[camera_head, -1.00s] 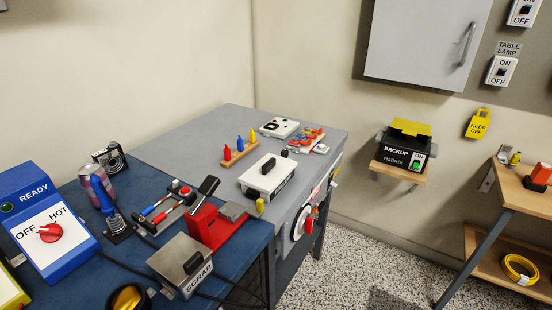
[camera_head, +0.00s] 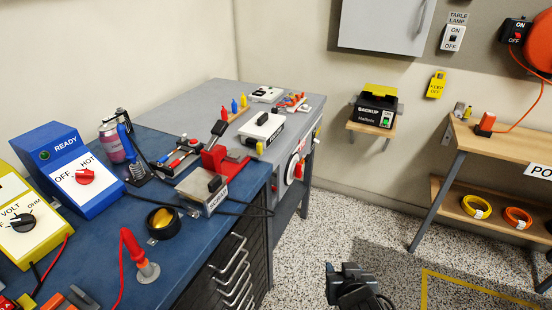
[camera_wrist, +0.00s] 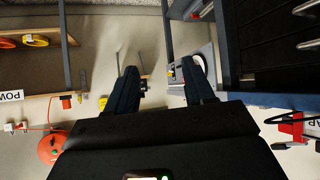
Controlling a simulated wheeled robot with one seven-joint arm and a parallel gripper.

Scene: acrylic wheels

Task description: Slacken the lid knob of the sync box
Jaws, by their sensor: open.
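A white box (camera_head: 262,130) with a black knob or handle on its lid stands on the grey bench. Its front label is too small to read, so I cannot tell for sure that it is the sync box. My gripper (camera_head: 348,270) is at the bottom of the head view, over the floor, well in front of the benches and apart from the box. In the wrist view my gripper (camera_wrist: 162,75) is open with nothing between its fingers.
A blue bench (camera_head: 195,240) on the left carries a scrap box (camera_head: 203,188), a READY unit (camera_head: 70,165) and tools. A red device (camera_head: 222,160) stands near the white box. The backup unit (camera_head: 376,108) sits on a wall shelf. Speckled floor (camera_head: 335,215) lies open between benches.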

